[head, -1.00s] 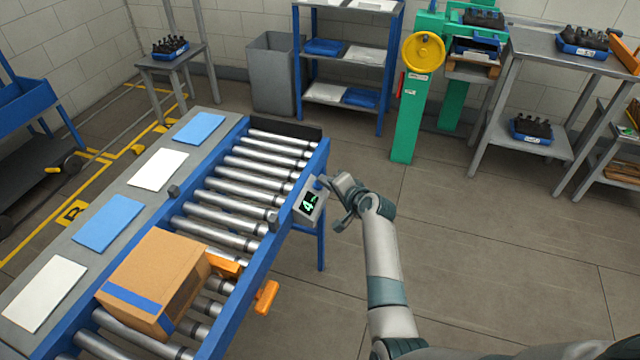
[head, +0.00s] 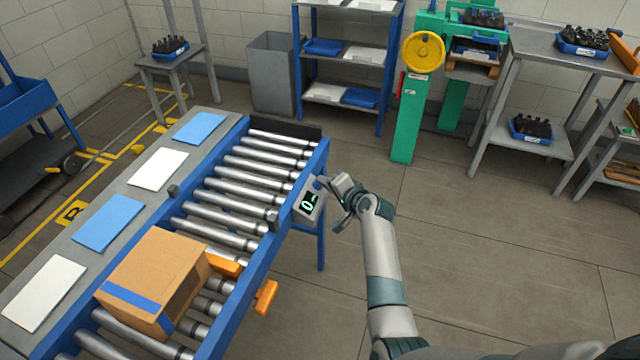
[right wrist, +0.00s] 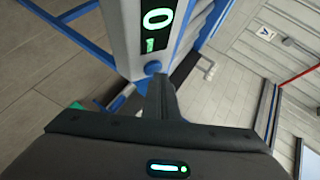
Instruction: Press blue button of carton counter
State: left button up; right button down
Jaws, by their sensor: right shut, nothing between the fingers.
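The carton counter (head: 309,202) is a small grey box on the right rail of the roller conveyor. Its dark display shows a green 0, which also shows large in the right wrist view (right wrist: 157,20). Its blue button (right wrist: 152,68) sits below the display there, right at the tip of my right gripper (right wrist: 160,84). In the head view the button (head: 319,184) is beside the fingers of my right gripper (head: 333,190). The right gripper is shut and empty, its tip touching or very close to the button; I cannot tell which. My left gripper is not in view.
Blue and white sheets lie on the conveyor's left side. A green press (head: 408,115) and grey tables stand at the back. The floor on the right is clear.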

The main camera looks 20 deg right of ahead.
jog(key=shift+a+f, duration=0.1)
dwell(0.4)
jog(key=shift+r+p, duration=0.25)
jog(key=shift+p, duration=0.25)
jog(key=shift+r, duration=0.1)
notch_tip(320, 180, up, 5)
jog(key=s+d+p, duration=0.1)
jog(key=d+p, duration=0.1)
jog(key=p, duration=0.3)
jog(key=shift+s+d+p, duration=0.35)
jog(key=shift+s+d, duration=0.05)
dwell(0.3)
